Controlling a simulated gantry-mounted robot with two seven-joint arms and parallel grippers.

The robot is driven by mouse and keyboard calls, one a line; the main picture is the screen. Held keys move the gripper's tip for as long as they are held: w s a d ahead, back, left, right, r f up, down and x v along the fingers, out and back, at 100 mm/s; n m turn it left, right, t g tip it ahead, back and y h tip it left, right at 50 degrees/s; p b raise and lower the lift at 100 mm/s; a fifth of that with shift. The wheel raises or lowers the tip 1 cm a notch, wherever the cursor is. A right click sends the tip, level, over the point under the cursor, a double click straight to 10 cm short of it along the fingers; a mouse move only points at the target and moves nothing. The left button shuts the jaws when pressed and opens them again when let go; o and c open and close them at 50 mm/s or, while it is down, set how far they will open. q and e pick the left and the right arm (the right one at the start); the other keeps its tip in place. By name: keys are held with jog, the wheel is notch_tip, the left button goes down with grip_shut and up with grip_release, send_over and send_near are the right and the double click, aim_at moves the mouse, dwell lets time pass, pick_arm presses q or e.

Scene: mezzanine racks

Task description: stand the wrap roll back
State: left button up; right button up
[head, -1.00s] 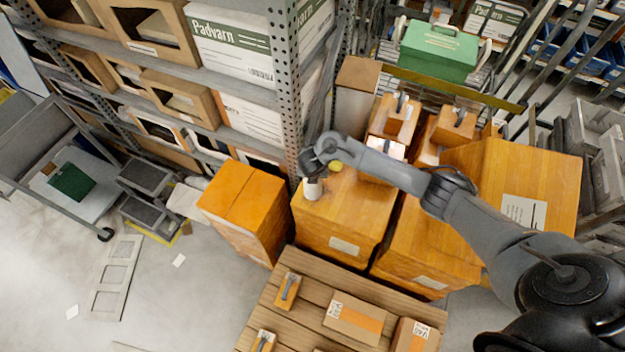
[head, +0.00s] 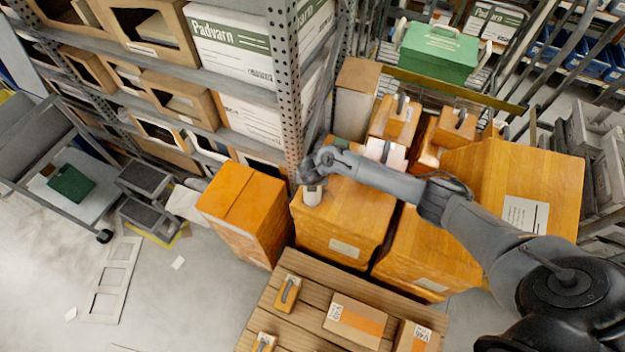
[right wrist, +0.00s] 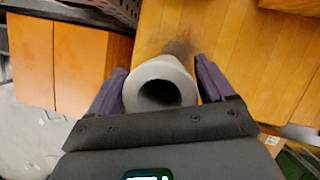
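The wrap roll (head: 312,195) is a pale, hollow cylinder near the left edge of an orange carton's top (head: 350,213), close to the rack post. It looks upright in the head view. In the right wrist view its open end (right wrist: 160,93) faces the camera, with the dark bore showing. The roll's base is hard to see. My left gripper is in neither view.
A perforated rack post (head: 287,90) rises just behind the roll. Another orange carton (head: 243,212) stands to the left, and a larger one (head: 530,190) to the right. A wooden pallet (head: 290,325) with small boxes lies in front. Open floor is at the lower left.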

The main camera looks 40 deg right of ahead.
jog(key=shift+o, duration=1.2)
jog(key=shift+r, duration=0.1)
